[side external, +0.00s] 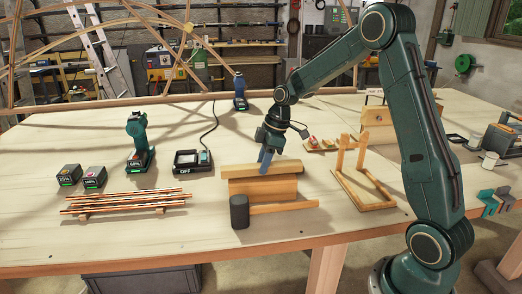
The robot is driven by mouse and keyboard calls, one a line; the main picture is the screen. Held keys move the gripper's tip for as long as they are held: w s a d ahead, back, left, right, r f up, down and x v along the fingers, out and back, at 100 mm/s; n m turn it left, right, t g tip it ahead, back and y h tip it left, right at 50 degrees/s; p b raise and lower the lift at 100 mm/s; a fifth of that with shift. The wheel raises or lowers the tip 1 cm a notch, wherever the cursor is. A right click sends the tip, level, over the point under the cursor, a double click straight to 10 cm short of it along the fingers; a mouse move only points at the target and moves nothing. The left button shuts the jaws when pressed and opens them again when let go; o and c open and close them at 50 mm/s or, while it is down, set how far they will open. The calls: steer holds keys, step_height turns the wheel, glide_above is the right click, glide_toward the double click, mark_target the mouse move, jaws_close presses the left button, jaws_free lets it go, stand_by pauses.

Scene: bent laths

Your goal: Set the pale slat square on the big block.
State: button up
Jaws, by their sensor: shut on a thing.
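The pale slat (285,167) lies across the top of the big block (263,188) in the side external view. It runs nearly level, and its ends reach a little past the block's ends. My gripper (265,164) comes down from above and is shut on the slat near its middle. I cannot tell whether the slat rests on the block or is held just above it, nor how square it sits. The fingers hide a small part of the slat.
A mallet with a dark head (239,211) lies close in front of the block. A wooden frame with two uprights (352,165) stands to the right. Copper-coloured rods (125,201) lie at left. A cordless drill (138,142) and a charger (192,161) stand behind. Bare bench lies front left.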

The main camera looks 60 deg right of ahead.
steer(key=shift+f, duration=0.25)
steer(key=o, duration=1.1)
steer(key=v, duration=1.3)
steer(key=shift+s+d+r, duration=0.1)
steer(key=shift+r, duration=0.3)
